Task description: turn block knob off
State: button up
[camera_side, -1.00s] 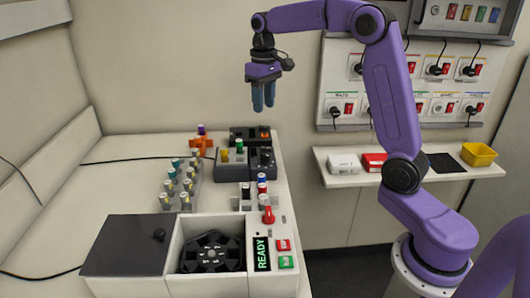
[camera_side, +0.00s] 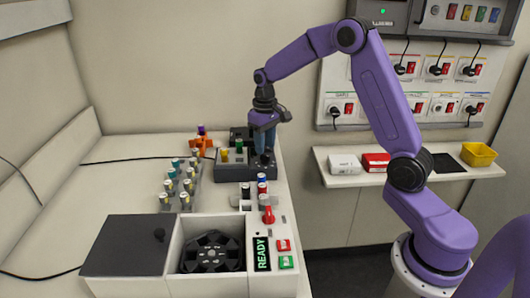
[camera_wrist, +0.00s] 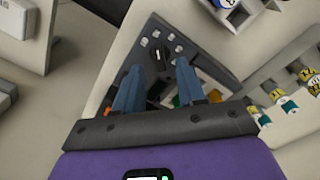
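The block (camera_side: 233,170) is a dark grey unit on the bench, with a yellow-capped and a green-capped tube standing in it. Its right part is a control panel, partly hidden by my fingers in the side view. In the wrist view the dark panel (camera_wrist: 143,42) shows a round black knob (camera_wrist: 157,52) with small grey buttons near it. My gripper (camera_side: 264,145) points down over this panel, its blue fingertips close to it. In the wrist view my gripper (camera_wrist: 157,72) is open, with the two fingers apart and the knob just beyond the gap between the tips. Contact cannot be told.
A grey tube rack (camera_side: 164,201) stands left of the block. A small rack (camera_side: 246,203) with red and blue caps stands in front, beside a red knob (camera_side: 268,215). A centrifuge (camera_side: 212,251) with a READY display is nearest. Another dark unit (camera_side: 238,133) sits behind the block.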

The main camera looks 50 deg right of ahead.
aim_at(265, 155)
jog(key=shift+f, duration=1.75)
grip_shut()
jog(key=n, duration=0.4)
jog(key=shift+n, duration=0.3)
jog(key=n, duration=0.4)
jog(key=shift+n, duration=0.3)
